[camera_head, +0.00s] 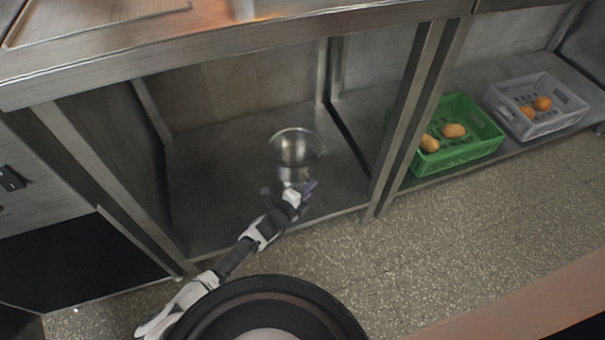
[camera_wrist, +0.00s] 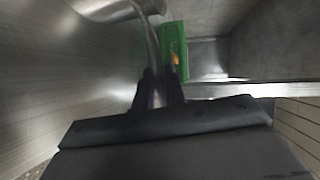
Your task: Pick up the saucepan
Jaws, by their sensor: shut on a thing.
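The saucepan (camera_head: 293,150) is a round metal pan on the lower shelf of a steel counter in the head view. In the wrist view its shiny body (camera_wrist: 105,8) shows at the top left, with its handle (camera_wrist: 152,45) running down between my fingers. My gripper (camera_head: 301,192) reaches into the shelf opening at the pan's near side. In the wrist view my gripper (camera_wrist: 158,92) is shut on the saucepan's handle. I cannot tell whether the pan touches the shelf.
The shelf (camera_head: 215,190) around the pan is bare. A steel counter top (camera_head: 230,30) lies above and a post (camera_head: 410,115) stands to the right. Beyond it are a green crate (camera_head: 462,155) with potatoes and a grey crate (camera_head: 545,125) with orange items.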

